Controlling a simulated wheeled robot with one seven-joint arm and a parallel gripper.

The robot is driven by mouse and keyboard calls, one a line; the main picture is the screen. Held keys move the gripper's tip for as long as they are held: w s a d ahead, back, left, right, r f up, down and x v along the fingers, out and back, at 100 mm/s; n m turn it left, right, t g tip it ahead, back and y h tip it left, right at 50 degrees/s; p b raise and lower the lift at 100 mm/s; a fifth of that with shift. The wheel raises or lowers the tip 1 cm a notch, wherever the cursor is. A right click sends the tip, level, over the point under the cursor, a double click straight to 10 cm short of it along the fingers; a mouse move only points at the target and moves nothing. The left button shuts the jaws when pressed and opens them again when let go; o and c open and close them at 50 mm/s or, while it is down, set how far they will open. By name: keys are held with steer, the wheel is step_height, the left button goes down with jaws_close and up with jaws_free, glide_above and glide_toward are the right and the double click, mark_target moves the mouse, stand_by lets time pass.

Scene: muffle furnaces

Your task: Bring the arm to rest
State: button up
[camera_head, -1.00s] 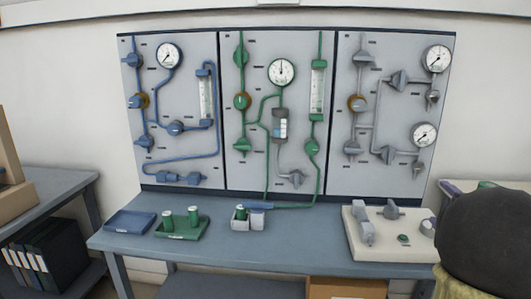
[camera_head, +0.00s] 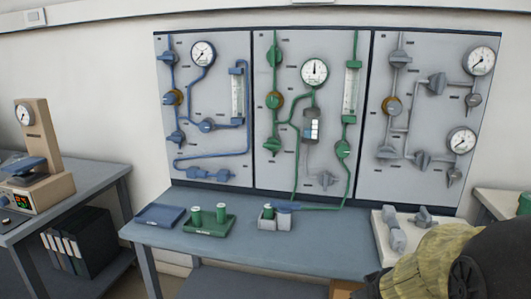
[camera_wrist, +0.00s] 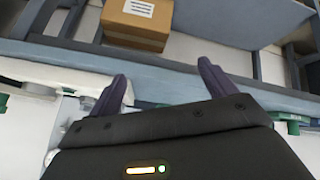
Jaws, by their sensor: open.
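My gripper (camera_wrist: 162,78) shows in the wrist view with its two dark fingers spread wide apart and nothing between them. It is in front of the edge of the blue-grey bench (camera_wrist: 160,77), which crosses the picture behind the fingers. I cannot tell the exact gap between gripper and bench. The head view does not clearly show the gripper.
In the head view the bench (camera_head: 250,245) holds a blue tray (camera_head: 160,216), a green tray (camera_head: 209,230) with green-topped containers, and a white fixture board (camera_head: 385,240). A dark rounded shape (camera_head: 500,262) covers the lower right. A cardboard box (camera_wrist: 137,22) shows in the wrist view.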

steer(key=s+a+f+m+g+y, duration=0.2)
steer(key=s+a+f+g, duration=0.3)
steer(key=s+a, duration=0.6)
steer(key=w+p+v, duration=0.3)
steer(key=p+v, duration=1.3)
steer(key=p, duration=0.1)
steer(key=w+r+p+v, duration=0.1)
steer(key=w+p+v, duration=0.3)
steer(key=p+v, duration=1.3)
steer(key=shift+w+d+r, duration=0.3)
steer(key=shift+d+r, duration=0.1)
steer(key=shift+r, duration=0.15)
